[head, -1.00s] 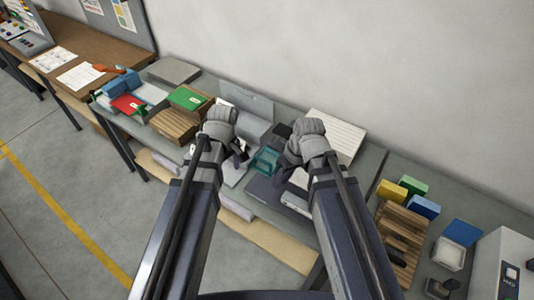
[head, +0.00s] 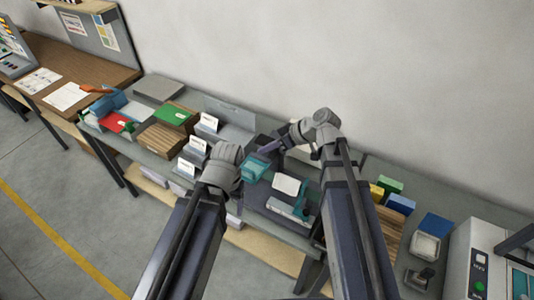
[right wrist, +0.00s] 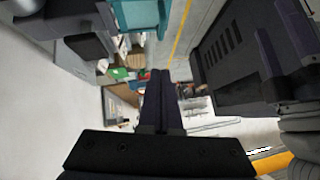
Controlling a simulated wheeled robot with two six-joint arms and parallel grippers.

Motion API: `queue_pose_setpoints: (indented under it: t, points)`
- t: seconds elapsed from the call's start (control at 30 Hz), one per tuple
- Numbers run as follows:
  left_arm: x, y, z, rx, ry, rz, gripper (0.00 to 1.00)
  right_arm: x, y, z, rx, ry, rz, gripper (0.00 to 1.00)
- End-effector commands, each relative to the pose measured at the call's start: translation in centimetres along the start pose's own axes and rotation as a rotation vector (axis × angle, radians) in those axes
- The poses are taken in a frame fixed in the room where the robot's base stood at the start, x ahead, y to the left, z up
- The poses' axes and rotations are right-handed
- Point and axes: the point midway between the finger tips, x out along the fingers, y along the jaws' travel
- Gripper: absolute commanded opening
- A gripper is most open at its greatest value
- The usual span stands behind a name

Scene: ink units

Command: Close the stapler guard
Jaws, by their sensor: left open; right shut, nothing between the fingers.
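A teal guard-like piece (head: 254,168) stands raised at the left of a dark flat unit (head: 262,196), probably the stapler, on the bench. A teal piece also shows at the top of the right wrist view (right wrist: 140,14). My right gripper (head: 272,148) is behind the teal piece, its fingers shut and empty; the closed fingers show in the right wrist view (right wrist: 160,85). My left gripper (head: 238,186) is open, in front and left of the teal piece; its fingertips are mostly hidden by its own wrist. I cannot tell whether either gripper touches the teal piece.
A white card (head: 286,185) and a second teal part (head: 289,208) are on the dark unit. Wooden slats and coloured boxes (head: 390,184) are to the right. The wall is close behind the bench.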

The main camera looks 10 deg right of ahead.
Motion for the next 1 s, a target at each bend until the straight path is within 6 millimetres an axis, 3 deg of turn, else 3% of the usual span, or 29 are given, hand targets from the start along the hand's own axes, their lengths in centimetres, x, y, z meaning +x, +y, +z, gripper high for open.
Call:
queue_pose_setpoints:
  t: [0.03,0.33,0.6,1.0]
  points:
    - [1.6,0.1,-0.1,0.003,0.000,-0.001,0.73,1.7,0.2,0.5,-0.002,-0.001,-0.002,0.00]
    - [5.7,0.5,-0.4,0.006,0.002,-0.001,0.73,7.8,0.2,0.4,-0.001,-0.001,-0.002,0.00]
    - [8.0,0.7,-0.6,0.003,0.004,-0.001,0.73,9.3,0.1,2.5,0.001,0.000,0.000,0.00]
    - [8.6,0.8,-0.6,0.002,0.004,-0.001,0.73,9.7,0.0,2.9,0.001,-0.001,0.000,0.00]
